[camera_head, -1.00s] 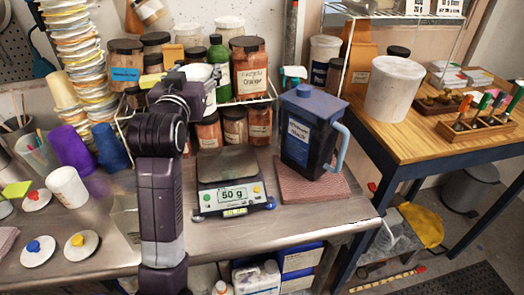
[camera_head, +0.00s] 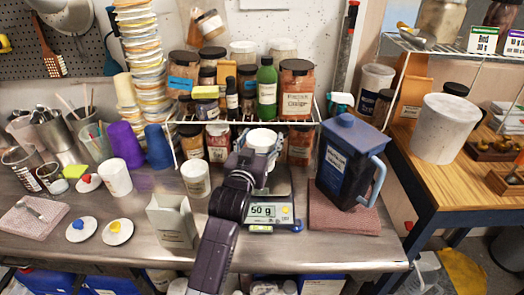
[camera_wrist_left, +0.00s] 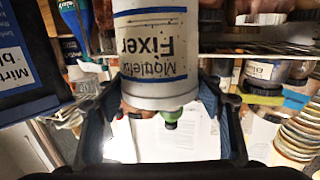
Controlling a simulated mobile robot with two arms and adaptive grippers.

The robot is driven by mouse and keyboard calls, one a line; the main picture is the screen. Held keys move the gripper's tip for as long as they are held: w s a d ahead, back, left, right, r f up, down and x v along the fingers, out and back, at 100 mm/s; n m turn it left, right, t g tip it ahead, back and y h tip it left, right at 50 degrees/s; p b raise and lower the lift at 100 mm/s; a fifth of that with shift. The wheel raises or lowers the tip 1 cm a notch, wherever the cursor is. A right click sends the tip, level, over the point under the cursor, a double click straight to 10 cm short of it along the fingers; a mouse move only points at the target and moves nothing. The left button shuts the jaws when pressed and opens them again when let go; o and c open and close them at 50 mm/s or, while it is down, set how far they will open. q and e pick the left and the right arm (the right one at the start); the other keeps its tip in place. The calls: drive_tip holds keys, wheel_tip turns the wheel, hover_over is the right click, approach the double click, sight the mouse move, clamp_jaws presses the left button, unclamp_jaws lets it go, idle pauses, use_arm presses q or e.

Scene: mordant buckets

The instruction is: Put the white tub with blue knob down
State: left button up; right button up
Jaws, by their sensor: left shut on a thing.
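My left gripper (camera_head: 262,158) is shut on a white tub (camera_head: 262,137), seen at the back of the scale (camera_head: 262,213). In the left wrist view the tub (camera_wrist_left: 155,50) sits between the fingers (camera_wrist_left: 158,105), its "Fixer" label upside down. No blue knob shows on it. A white lid with a blue knob (camera_head: 81,229) lies on the steel bench at left. My arm hides much of the scale pan, so I cannot tell whether the tub touches it. The display reads 50 g. My right gripper is not in view.
Two other white tubs (camera_head: 115,178) (camera_head: 196,178) stand behind a pale box (camera_head: 172,222). A yellow-knobbed lid (camera_head: 117,231) lies on the bench (camera_head: 140,262). A blue-lidded jug (camera_head: 348,165) stands right of the scale on a mat (camera_head: 343,218). A jar rack (camera_head: 310,125) is behind.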

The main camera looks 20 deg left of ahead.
sight(265, 143)
use_arm(q)
drive_tip(key=shift+f, duration=0.25)
wheel_tip(265, 143, down, 4)
drive_tip(key=shift+r, duration=0.25)
drive_tip(key=shift+f, duration=0.35)
drive_tip(key=shift+f, duration=0.1)
drive_tip(key=o, duration=1.4)
drive_tip(key=shift+f, duration=0.15)
drive_tip(key=o, duration=0.4)
